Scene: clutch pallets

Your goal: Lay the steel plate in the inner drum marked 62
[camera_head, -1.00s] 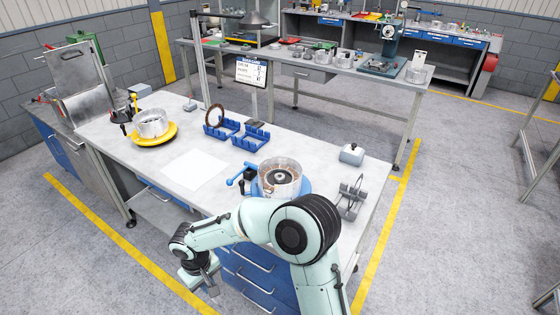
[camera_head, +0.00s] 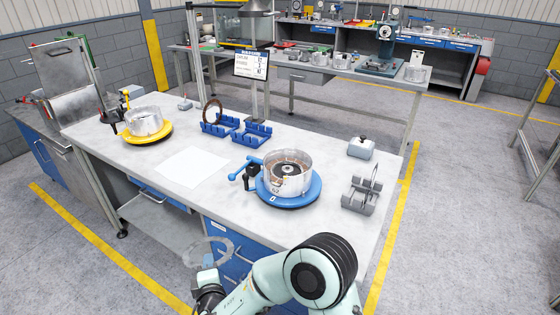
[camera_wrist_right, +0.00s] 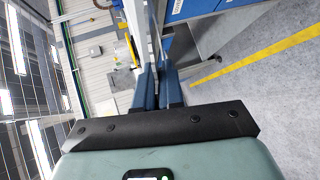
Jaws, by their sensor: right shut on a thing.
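My right gripper (camera_head: 208,272) is shut on a thin pale steel plate (camera_head: 207,252), an open ring with a toothed-looking rim. It holds the plate in front of the bench's front edge, left of the drum. In the right wrist view the blue fingers (camera_wrist_right: 159,90) close on the plate, which shows nearly edge-on. The metal drum marked 62 (camera_head: 291,187) stands upright on a blue round base, right of and beyond the gripper. A brownish ring and a dark hub show inside it. My left gripper is not in view.
A yellow base (camera_head: 149,138) carries another metal drum (camera_head: 144,121) at the left. Two blue racks (camera_head: 219,130) stand mid-bench, one with a brown ring (camera_head: 212,111). A blue-handled fixture (camera_head: 246,170) is beside the drum; a grey stand (camera_head: 361,194) is right. A white sheet (camera_head: 193,166) lies flat.

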